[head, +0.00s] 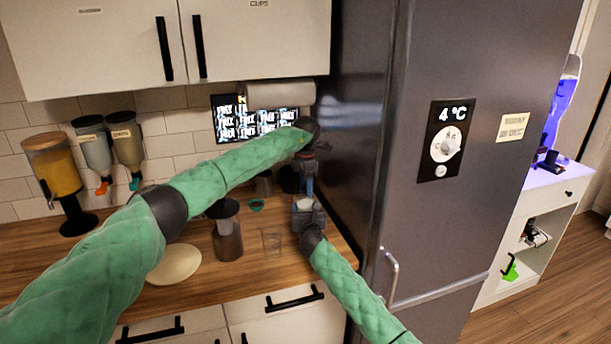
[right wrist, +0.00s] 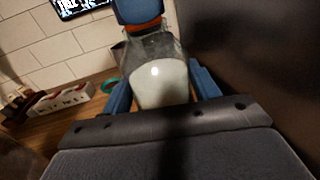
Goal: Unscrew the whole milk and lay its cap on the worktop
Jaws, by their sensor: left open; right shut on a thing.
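The milk bottle (right wrist: 160,82) is clear with white milk inside and stands upright between the blue fingers of my right gripper (right wrist: 163,92), which is shut on it. An orange-red band, seemingly the cap (right wrist: 143,28), shows at its top in the right wrist view. A blue finger of my left gripper covers part of it. In the head view the bottle (head: 304,204) is near the worktop's right end, with my right gripper (head: 307,213) at it. My open left gripper (head: 309,185) points down right above the bottle. Whether it touches the cap is hidden.
On the worktop (head: 215,275), a dark-lidded jar (head: 227,238), a clear glass (head: 271,242), a teal ring (head: 256,205) and a pale round plate (head: 175,264) stand left of the bottle. The fridge (head: 440,220) closes off the right. Some worktop front is bare.

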